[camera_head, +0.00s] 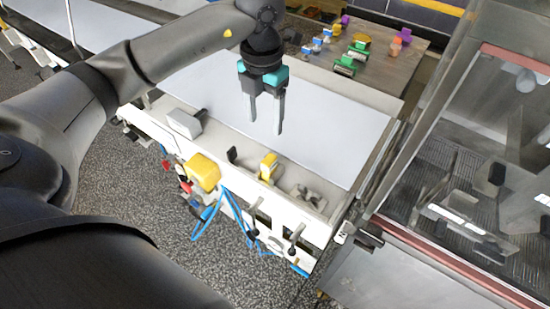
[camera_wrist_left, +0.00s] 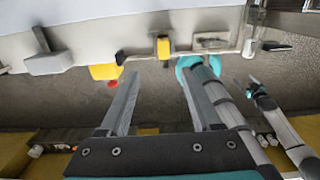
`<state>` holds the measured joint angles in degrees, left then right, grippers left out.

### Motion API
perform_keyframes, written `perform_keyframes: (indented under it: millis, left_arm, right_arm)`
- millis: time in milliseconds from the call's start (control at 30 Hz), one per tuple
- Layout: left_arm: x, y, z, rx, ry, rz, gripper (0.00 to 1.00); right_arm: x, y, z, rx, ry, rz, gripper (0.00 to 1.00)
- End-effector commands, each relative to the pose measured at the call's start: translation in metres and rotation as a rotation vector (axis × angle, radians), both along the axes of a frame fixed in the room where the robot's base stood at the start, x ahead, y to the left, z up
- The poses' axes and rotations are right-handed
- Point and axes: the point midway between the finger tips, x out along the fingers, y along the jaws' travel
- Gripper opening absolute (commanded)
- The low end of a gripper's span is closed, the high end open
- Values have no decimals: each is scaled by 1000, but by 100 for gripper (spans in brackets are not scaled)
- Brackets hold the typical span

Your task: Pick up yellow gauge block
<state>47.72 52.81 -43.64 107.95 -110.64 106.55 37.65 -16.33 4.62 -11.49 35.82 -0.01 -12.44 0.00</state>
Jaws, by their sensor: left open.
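The yellow gauge block (camera_head: 268,167) stands in the narrow trough along the front of the white machine bed. It also shows in the left wrist view (camera_wrist_left: 163,47), near the top middle. A dark part is seen at its side. My left gripper (camera_head: 265,125) is open and empty, with its two fingers pointing down over the white bed, apart from the block. The fingers (camera_wrist_left: 157,85) also show apart in the left wrist view. What looks like my right gripper (camera_wrist_left: 258,92) is small at the right of that view, its jaws unclear.
A grey box (camera_head: 184,123) and a small black piece (camera_head: 232,154) sit left of the block in the trough; a grey metal part (camera_head: 308,196) lies right. A larger yellow box (camera_head: 202,172) is outside the front wall (camera_head: 285,218). A glazed cabinet (camera_head: 470,170) stands at right.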

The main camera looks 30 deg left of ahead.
Motion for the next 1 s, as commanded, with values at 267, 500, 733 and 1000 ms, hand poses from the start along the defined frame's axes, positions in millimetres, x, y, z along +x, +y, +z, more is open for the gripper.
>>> perform_keyframes:
  millis: [267,500,733,1000]
  left_arm:
    - [-1,-1,-60,-3,5,-1,65]
    - [0,-2,-84,-4,0,-3,65]
    - [1,-8,-109,-5,4,-2,65]
    - [3,-8,-136,-3,0,-2,65]
  right_arm:
    - [-27,-1,3,-4,44,0,100]
    - [-16,0,4,-2,26,0,100]
    - [-10,0,11,-1,16,0,100]
    - [-11,0,12,0,16,-1,100]
